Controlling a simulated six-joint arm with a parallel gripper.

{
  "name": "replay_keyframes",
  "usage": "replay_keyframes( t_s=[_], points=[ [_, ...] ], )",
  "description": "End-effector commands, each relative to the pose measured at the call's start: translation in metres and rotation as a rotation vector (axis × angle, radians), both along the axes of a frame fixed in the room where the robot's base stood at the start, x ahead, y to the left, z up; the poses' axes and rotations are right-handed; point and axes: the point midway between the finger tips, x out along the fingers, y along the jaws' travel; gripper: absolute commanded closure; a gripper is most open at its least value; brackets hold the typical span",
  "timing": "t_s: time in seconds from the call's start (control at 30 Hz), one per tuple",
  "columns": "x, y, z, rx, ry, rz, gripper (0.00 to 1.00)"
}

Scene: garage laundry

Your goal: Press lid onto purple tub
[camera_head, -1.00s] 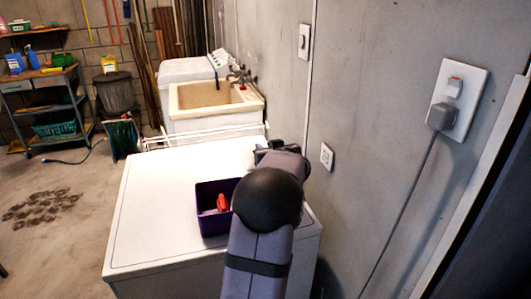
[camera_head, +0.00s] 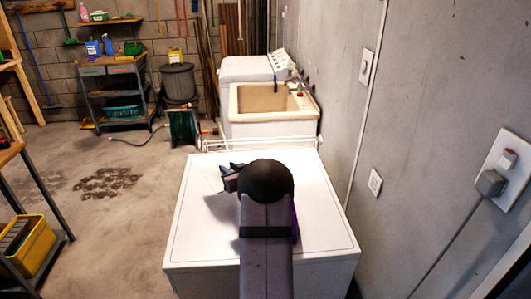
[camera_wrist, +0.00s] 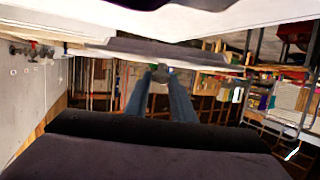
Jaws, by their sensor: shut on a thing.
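My gripper (camera_head: 227,176) is above the white machine top, to the left of my arm's dark round joint in the head view. In the wrist view its two fingers (camera_wrist: 160,76) come together on a thin, pale flat panel (camera_wrist: 165,52), which appears to be the lid, seen nearly edge-on. In the head view the lid hardly stands out from the white top. The purple tub (camera_head: 295,222) is mostly hidden behind my arm; only a purple sliver shows at its right side. The gripper is up and left of the tub, apart from it.
The white machine top (camera_head: 195,235) is otherwise clear, with a shadow under my gripper. A white rack (camera_head: 260,143) and a utility sink (camera_head: 272,105) stand behind it. The grey wall (camera_head: 400,140) bounds the right side. A yellow crate (camera_head: 30,255) is at the lower left.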

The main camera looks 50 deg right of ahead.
Motion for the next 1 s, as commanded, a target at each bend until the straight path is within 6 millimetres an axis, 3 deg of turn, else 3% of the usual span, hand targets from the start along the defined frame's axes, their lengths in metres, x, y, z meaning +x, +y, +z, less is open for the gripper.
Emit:
replay_keyframes(
  t_s=[0.03, 0.2, 0.4, 0.63, 1.0],
  points=[
    [0.02, 0.02, 0.009, 0.002, 0.001, 0.03, 1.0],
    [0.079, 0.069, 0.023, -0.001, -0.001, 0.046, 1.0],
    [0.135, 0.103, 0.054, -0.001, -0.003, -0.016, 1.0],
    [0.164, 0.103, 0.088, 0.0, -0.003, -0.122, 1.0],
    [0.167, 0.076, 0.119, 0.001, -0.003, -0.292, 1.0]
  ],
)
